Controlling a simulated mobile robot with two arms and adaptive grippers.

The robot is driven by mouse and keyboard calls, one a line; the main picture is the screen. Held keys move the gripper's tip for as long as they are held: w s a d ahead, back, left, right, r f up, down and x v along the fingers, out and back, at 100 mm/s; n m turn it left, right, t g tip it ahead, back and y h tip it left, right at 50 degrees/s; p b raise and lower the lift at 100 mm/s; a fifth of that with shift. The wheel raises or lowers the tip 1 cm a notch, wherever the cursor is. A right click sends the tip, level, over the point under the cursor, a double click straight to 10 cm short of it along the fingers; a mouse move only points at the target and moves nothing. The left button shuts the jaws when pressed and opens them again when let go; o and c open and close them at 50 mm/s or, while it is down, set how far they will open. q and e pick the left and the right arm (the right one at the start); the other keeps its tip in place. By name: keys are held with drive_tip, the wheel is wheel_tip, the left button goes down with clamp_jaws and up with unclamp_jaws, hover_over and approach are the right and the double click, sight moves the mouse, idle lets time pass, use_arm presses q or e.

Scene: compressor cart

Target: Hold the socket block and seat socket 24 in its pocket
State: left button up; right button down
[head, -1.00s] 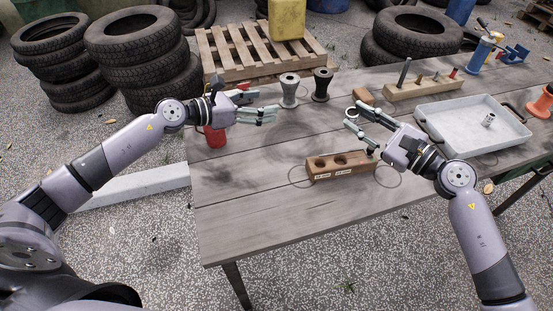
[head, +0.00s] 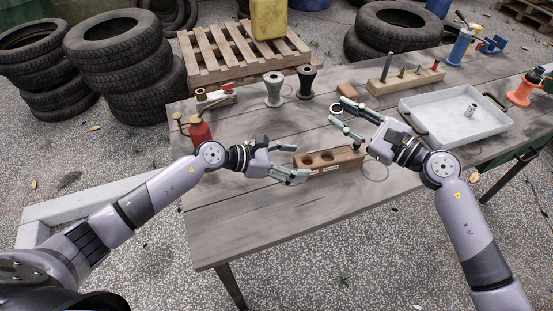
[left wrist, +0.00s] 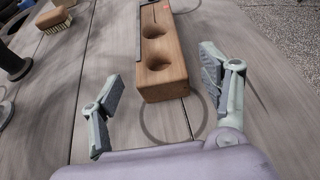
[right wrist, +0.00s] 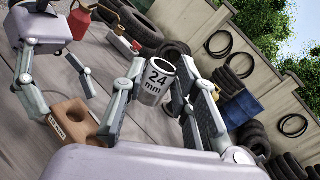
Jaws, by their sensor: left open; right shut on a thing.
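The wooden socket block (head: 349,160) lies on the table with round pockets in its top. Two empty pockets show in the left wrist view, where the block (left wrist: 165,88) has its near end just ahead of my fingers. My left gripper (head: 290,160) is open at the block's left end, with one finger to each side and not closed on it. My right gripper (head: 342,117) is shut on a metal socket (right wrist: 157,84) marked 24 mm. It holds this socket above the table, behind the block. The right wrist view shows a 19 mm label on the block (right wrist: 82,116).
A grey tray (head: 440,138) with a loose socket (head: 471,110) stands at the right. A wooden peg rack (head: 405,79), a brush (head: 347,90) and two spools (head: 273,90) stand behind. A red oil can (head: 199,131) is behind my left arm. The front tabletop is clear.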

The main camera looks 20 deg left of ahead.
sight(305, 162)
use_arm(q)
drive_tip(key=shift+x, duration=1.7)
drive_tip(key=shift+c, duration=0.4)
drive_tip(key=c, duration=1.4)
